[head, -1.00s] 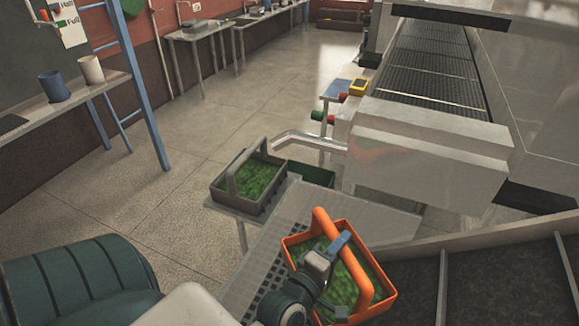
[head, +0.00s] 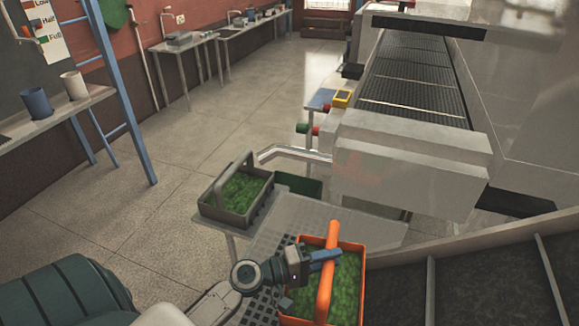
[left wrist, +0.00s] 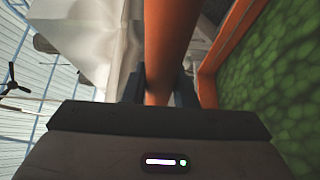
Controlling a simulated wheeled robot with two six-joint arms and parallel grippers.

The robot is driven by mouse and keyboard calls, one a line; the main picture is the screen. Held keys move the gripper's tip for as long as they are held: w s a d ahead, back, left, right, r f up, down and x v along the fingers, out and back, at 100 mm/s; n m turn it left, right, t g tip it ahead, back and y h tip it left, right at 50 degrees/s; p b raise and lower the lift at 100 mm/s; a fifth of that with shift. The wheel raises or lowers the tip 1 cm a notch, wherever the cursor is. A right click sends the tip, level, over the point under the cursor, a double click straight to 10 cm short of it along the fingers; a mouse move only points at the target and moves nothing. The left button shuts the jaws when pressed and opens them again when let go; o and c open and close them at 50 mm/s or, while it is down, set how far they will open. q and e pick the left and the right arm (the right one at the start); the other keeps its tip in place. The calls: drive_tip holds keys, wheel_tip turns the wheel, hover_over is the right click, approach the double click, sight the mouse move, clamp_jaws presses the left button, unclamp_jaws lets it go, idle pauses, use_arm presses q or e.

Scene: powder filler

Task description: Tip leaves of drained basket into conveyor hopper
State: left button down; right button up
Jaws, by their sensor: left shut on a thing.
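An orange basket (head: 359,262) full of green leaves (head: 347,288) is low in the middle of the head view, roughly level. My left gripper (head: 325,257) is shut on its orange handle (head: 327,285), which also passes between the fingers in the left wrist view (left wrist: 168,50). Leaves (left wrist: 280,80) show inside the basket at the right of that view. The conveyor's dark mesh belt (head: 420,70) runs away behind a pale box-shaped housing (head: 405,150); I cannot see an opening in the housing. My right gripper is out of view.
A bent metal rail (head: 290,153) juts from the housing. Dark, divided troughs (head: 480,285) fill the lower right. Floor is clear at left.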

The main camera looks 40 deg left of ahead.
use_arm(q)
drive_tip(key=s+a+r+m+g+h+p, duration=0.1)
drive_tip(key=a+r+m+g+h+p, duration=0.3)
drive_tip(key=r, duration=0.6)
drive_tip(key=a+r+m+g+h+p, duration=0.25)
drive_tip(key=a+r+g, duration=0.35)
drive_tip(key=r, duration=0.4)
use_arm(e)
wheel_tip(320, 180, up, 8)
use_arm(q)
drive_tip(key=s+d+f+m+y+b, duration=0.2)
drive_tip(key=d+f+m+y+b, duration=0.3)
drive_tip(key=d+f+y, duration=0.4)
drive_tip(key=shift+s+f+t+y+b, duration=0.2)
drive_tip(key=shift+f+t+y+b, duration=0.4)
drive_tip(key=shift+y, duration=1.55)
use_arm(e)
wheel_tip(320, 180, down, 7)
use_arm(q)
drive_tip(key=shift+f+m, duration=0.2)
drive_tip(key=shift+m, duration=0.05)
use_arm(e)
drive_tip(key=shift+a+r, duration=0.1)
